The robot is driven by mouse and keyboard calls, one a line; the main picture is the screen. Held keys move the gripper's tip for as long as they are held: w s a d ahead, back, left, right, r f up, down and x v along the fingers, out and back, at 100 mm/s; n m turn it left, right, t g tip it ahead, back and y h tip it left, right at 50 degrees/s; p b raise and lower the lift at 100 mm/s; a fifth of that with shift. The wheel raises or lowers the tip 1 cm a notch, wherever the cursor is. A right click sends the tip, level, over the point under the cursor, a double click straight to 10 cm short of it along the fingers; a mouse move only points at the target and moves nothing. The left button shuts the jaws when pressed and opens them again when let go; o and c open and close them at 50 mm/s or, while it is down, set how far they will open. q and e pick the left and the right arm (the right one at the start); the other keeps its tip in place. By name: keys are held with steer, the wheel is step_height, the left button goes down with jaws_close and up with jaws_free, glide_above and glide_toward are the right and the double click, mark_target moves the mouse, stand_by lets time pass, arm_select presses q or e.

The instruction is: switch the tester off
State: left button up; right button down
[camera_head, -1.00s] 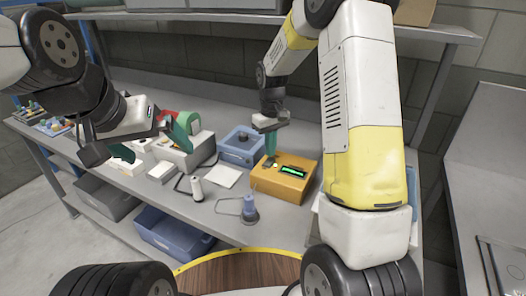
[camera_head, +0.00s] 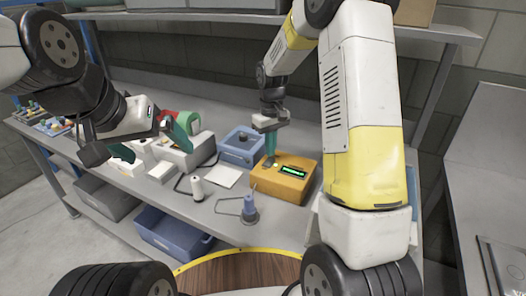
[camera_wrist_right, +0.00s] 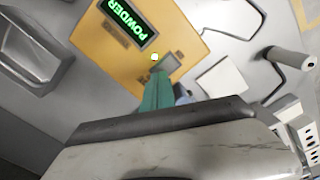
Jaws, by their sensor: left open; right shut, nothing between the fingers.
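The tester is an orange box (camera_head: 283,179) on the bench in the head view. It also fills the upper part of the right wrist view (camera_wrist_right: 96,52). Its lit green display (camera_wrist_right: 130,22) reads "POWDER". A small lit indicator (camera_wrist_right: 154,57) sits beside a grey switch plate (camera_wrist_right: 172,62). My right gripper (camera_head: 270,156) is shut and empty, pointing down over the tester's left end. In the wrist view its green fingertips (camera_wrist_right: 160,82) are close to the switch plate and hide part of it; contact cannot be told. My left gripper (camera_head: 153,146) is open and empty, over the left of the bench.
A blue bin (camera_head: 238,146) stands behind and left of the tester. A white spool (camera_head: 197,188), a blue spool on a stand (camera_head: 250,208) and a flat white card (camera_head: 223,177) lie left of and in front of it. A shelf (camera_head: 240,17) runs overhead.

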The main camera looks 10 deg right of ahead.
mark_target(270, 159)
steer(key=shift+f, duration=0.95)
stand_by(0.9)
steer(key=shift+r, duration=3.55)
